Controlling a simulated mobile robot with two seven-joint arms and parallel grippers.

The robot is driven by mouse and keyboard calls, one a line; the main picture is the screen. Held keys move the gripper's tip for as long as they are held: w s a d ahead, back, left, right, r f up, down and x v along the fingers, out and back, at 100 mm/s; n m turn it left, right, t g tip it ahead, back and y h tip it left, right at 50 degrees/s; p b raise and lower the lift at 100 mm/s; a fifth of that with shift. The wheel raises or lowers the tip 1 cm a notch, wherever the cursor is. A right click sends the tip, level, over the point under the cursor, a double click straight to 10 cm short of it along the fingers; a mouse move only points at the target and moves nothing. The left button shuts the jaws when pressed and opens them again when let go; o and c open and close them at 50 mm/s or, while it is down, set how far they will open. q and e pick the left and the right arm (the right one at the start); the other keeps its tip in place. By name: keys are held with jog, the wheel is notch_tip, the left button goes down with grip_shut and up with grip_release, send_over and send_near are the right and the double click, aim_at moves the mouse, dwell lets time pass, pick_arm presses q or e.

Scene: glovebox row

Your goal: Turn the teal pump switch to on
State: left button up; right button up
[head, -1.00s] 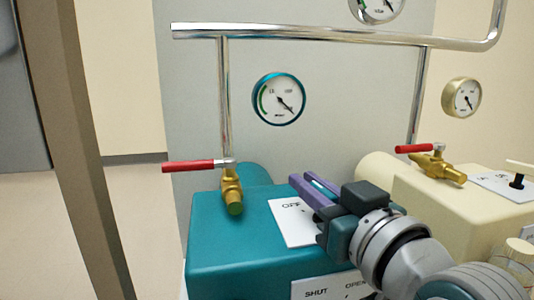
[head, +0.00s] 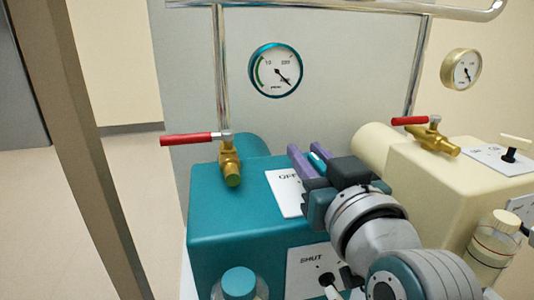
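The teal pump (head: 225,210) is a teal box at the centre. A white label plate (head: 284,190) on its top reads OFF in part. My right gripper (head: 305,150) reaches over that plate from the lower right. Its two purple fingers stand apart over the top, with a small strip of teal showing between them. The gripper hides the right part of the plate. The pump switch cannot be made out clearly behind the fingers, and I cannot tell whether they touch it. My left gripper is out of view.
A cream box (head: 420,185) with a switch (head: 512,148) stands to the right.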

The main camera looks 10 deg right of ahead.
jog(key=shift+o, duration=1)
jog(key=shift+s, duration=0.15)
jog(key=s+p, duration=0.1)
jog(key=s, duration=0.8)
jog(key=shift+s+d+p, duration=0.15)
jog(key=shift+s+p, duration=0.15)
jog(key=shift+s, duration=0.05)
